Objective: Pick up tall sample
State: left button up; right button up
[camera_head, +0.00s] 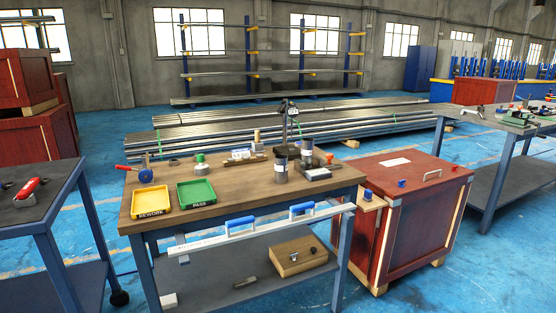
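Two dark grey cylinders with pale bands stand upright on the right half of the wooden workbench (235,190). The nearer cylinder (281,169) stands in front of a dark upright stand (292,125). The other cylinder (307,150) stands a little farther back and to the right, close to a low grey block (318,174). I cannot tell for sure which of them is the tall sample. A yellow REWORK tray (152,213) and a green PASS tray (197,206) sit at the front left. Neither of my grippers is in view.
A white rail with blue handles (262,227) runs along the bench front. A blue round tool (146,175) and a green-topped item (200,168) lie behind the trays. A red crate (410,220) stands close at the right, a dark side table (40,200) at the left.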

aim_at(308, 144)
jog(key=i+l+u, duration=0.1)
jog(key=u, duration=0.35)
jog(key=l+u, duration=0.25)
jog(key=u, duration=0.25)
jog(key=i+l+u, duration=0.1)
jog(key=l+u, duration=0.15)
jog(key=u, duration=0.2)
jog(key=l+u, duration=0.25)
jog(key=u, duration=0.25)
